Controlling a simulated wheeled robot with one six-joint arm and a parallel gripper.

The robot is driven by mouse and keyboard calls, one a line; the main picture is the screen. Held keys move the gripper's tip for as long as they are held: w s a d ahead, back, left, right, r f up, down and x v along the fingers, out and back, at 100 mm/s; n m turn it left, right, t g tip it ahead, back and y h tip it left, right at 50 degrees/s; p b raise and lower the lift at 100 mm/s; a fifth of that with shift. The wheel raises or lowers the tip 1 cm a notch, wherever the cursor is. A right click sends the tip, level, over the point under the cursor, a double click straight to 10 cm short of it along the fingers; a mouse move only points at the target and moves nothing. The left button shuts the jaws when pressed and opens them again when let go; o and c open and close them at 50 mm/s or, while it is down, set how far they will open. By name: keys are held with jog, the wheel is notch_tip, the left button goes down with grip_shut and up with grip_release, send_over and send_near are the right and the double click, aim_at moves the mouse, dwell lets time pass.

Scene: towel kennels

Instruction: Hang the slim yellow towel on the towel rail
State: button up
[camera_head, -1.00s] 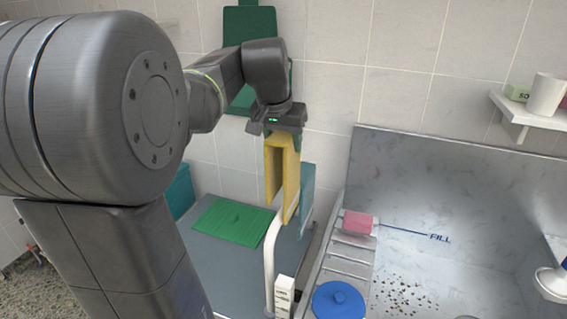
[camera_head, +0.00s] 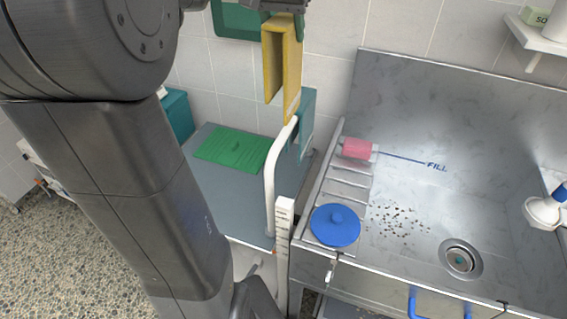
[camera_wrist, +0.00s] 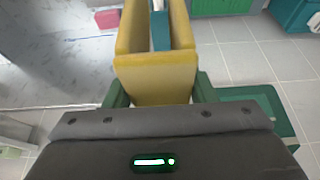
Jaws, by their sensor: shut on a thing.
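The slim yellow towel (camera_head: 283,65) hangs folded from my gripper (camera_head: 280,12), its two layers apart with a gap between them. My gripper is shut on its upper fold; in the wrist view the yellow towel (camera_wrist: 155,75) sits between the green fingertips (camera_wrist: 160,92). The white towel rail (camera_head: 271,180) is a bent tube, its top end close to the towel's lower edge in the head view; I cannot tell whether they touch. A teal towel (camera_head: 307,125) hangs at the rail, just behind the yellow one. In the wrist view, teal (camera_wrist: 160,30) shows between the yellow layers.
A grey table top (camera_head: 225,190) with a green mat (camera_head: 232,149) lies left of the rail. A metal basin (camera_head: 430,150) stands to the right, with a pink block (camera_head: 356,148) and blue lid (camera_head: 336,226) on its ledge. A tiled wall is behind.

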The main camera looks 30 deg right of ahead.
aim_at(283, 133)
notch_tip(283, 133, down, 26)
jog(key=shift+f+p, duration=0.15)
jog(key=shift+p, duration=0.4)
jog(key=shift+f, duration=0.5)
jog(key=shift+f+b, duration=0.4)
jog(key=shift+b, duration=0.1)
jog(key=o, duration=1.4)
jog(key=shift+c, duration=0.2)
jog(key=shift+r, duration=0.1)
